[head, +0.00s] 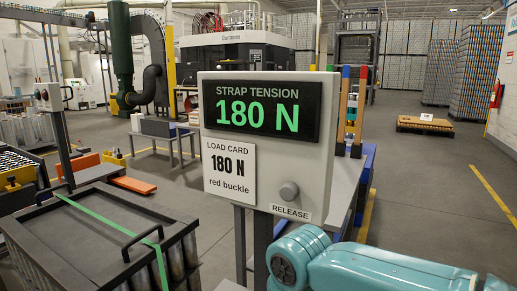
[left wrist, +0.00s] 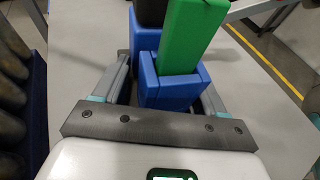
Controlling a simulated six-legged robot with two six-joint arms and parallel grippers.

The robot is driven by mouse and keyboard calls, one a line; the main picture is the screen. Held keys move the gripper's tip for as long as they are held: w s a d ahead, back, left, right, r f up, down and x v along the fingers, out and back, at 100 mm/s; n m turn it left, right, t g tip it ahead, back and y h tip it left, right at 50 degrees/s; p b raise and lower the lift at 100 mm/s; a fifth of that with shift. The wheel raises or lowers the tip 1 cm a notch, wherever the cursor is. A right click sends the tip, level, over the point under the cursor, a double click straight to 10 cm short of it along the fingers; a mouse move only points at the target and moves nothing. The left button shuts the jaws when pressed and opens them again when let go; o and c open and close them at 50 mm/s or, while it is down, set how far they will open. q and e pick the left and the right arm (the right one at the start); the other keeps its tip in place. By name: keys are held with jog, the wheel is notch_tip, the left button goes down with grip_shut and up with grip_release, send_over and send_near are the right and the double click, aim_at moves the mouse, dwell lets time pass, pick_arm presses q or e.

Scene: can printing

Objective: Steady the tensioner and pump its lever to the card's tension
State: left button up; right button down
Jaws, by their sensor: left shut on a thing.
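The grey panel (head: 266,150) shows STRAP TENSION 180 N on its green-lit display (head: 262,106). The load card (head: 229,172) below it reads 180 N, red buckle. My left gripper is outside the head view. A teal arm link of mine enters at lower right; my right gripper is not in view.
A dark crate (head: 95,228) with handles stands at lower left, a green strap (head: 112,225) across its top. Colored upright bars (head: 353,105) stand behind the panel. A grey table top (left wrist: 265,120) lies beneath the blue block.

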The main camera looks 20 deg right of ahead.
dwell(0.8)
pick_arm(q)
jog(key=o, duration=0.9)
jog(key=shift+c, duration=0.2)
